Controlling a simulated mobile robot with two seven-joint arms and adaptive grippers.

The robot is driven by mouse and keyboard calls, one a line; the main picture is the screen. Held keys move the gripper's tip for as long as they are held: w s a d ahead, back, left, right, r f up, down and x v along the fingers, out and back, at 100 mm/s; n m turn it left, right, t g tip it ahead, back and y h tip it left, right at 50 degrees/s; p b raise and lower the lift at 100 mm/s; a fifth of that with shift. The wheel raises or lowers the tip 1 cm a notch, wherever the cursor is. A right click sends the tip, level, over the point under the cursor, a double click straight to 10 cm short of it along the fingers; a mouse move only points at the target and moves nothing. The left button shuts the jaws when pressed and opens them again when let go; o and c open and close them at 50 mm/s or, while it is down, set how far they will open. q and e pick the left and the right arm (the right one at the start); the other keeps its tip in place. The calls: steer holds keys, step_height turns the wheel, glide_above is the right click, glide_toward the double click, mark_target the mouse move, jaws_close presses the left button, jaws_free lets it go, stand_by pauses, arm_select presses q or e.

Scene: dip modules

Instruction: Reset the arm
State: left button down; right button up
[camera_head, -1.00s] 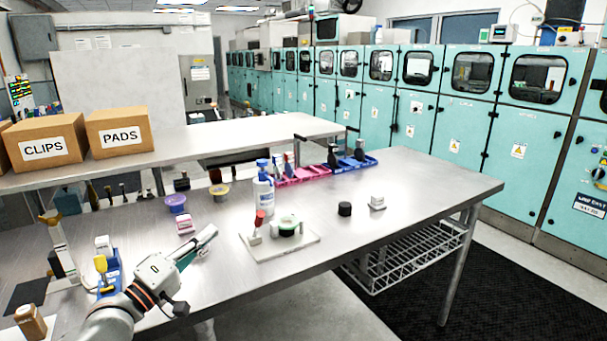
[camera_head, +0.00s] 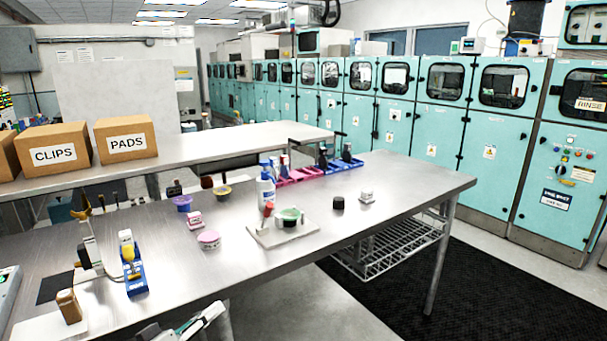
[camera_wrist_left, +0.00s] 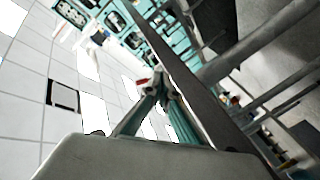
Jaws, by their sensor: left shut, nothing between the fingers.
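My left gripper (camera_head: 212,311) shows at the bottom of the head view, low in front of the table's front edge. In the left wrist view its fingers (camera_wrist_left: 156,84) come together with nothing between them. The wrist view is tilted, with the table's edge running close beside the fingers. My right gripper is in neither view.
A wire shelf (camera_head: 390,248) hangs below on the right.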

arm_select(q)
steer(key=s+a+f+m+g+y, duration=0.35)
steer(key=s+f+m+y, duration=0.25)
steer(key=s+f, duration=0.6)
steer(key=s+a+f+m+g+y, duration=0.35)
steer(key=s+a+y, duration=0.35)
steer(key=s+a, duration=0.7)
steer(key=w+d+f+n+t+h, duration=0.1)
steer(key=d+f+n+t+h, duration=0.2)
steer(key=d+f+h, duration=0.4)
steer(key=d+f, duration=0.6)
steer(key=d, duration=0.4)
